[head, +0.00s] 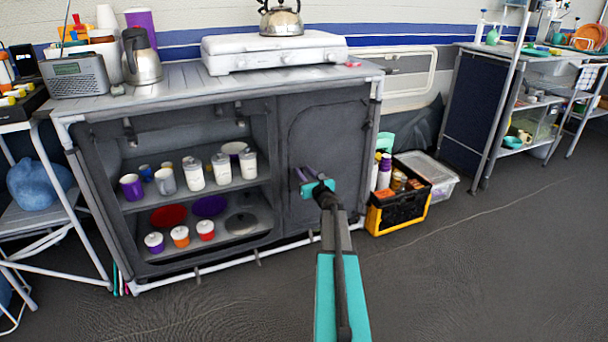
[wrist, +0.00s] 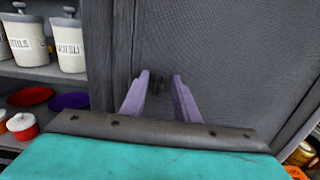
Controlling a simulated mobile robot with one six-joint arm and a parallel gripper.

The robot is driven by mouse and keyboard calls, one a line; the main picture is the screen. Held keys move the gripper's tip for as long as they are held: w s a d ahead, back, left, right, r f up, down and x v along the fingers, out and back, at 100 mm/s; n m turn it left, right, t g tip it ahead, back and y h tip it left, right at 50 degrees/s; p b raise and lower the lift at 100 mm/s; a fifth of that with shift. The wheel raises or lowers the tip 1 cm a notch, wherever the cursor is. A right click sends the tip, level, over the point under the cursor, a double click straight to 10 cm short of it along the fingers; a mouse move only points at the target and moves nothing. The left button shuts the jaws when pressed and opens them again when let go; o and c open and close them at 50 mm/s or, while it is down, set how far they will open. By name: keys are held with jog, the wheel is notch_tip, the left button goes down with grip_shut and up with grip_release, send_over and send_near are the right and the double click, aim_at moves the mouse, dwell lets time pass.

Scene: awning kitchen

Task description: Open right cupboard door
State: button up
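The right cupboard door (head: 330,130) is a dark grey fabric panel in the right half of the cupboard front, and it is closed. In the wrist view the door (wrist: 230,60) fills the middle and right. A small dark handle (wrist: 158,78) shows on it between my fingertips. My gripper (head: 308,182) is in front of the door's lower left part. In the wrist view my gripper (wrist: 159,82) has its two purple fingers apart, one on each side of the handle. I cannot tell whether the fingertips touch the door.
The open left shelves (head: 190,185) hold canisters, cups and plates. A yellow and black toolbox (head: 398,212) and a clear bin (head: 428,176) stand on the floor right of the cupboard. A kettle (head: 280,20) sits on the stove (head: 273,50). The front right floor is clear.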

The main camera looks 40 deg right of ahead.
jog(key=shift+w, duration=0.25)
jog(key=shift+c, duration=0.3)
grip_shut()
